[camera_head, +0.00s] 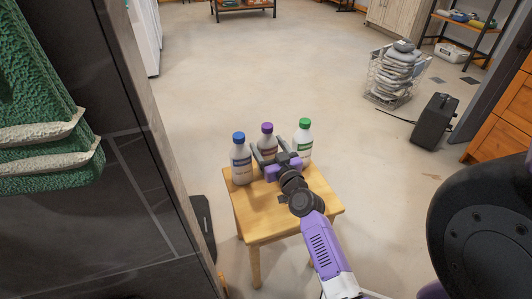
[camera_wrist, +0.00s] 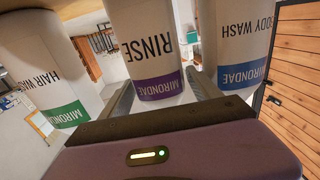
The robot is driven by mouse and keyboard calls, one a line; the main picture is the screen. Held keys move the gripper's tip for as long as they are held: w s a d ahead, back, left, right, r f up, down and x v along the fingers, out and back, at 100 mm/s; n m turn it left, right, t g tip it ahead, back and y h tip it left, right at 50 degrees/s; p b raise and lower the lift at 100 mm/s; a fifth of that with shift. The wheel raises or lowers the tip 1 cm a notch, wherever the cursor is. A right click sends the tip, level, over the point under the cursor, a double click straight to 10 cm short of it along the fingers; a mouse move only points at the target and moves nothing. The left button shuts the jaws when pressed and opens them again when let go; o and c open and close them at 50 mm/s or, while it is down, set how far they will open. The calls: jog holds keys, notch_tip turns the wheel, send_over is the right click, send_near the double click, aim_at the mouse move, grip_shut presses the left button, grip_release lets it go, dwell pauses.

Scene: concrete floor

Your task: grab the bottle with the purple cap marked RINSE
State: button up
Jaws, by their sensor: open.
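The purple-capped bottle (camera_head: 267,142) stands upright on a small wooden table, between two other bottles. In the wrist view its label reads RINSE (camera_wrist: 150,50) upside down, above a purple band. My gripper (camera_head: 272,155) is open at this bottle, with one finger on each side of it. In the wrist view the fingers reach up past its left and right sides. Whether they touch it I cannot tell. The blue-capped bottle (camera_head: 240,162) is to the left, and its label in the wrist view (camera_wrist: 240,40) reads BODY WASH. The green-capped bottle (camera_head: 304,140) is to the right.
The wooden table (camera_head: 262,224) has bare top in front of the bottles. Open floor lies behind.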

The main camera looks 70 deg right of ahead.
jog(key=shift+x, duration=1.85)
jog(key=c, duration=1.3)
jog(key=shift+c, duration=1.2)
jog(key=shift+r, duration=0.1)
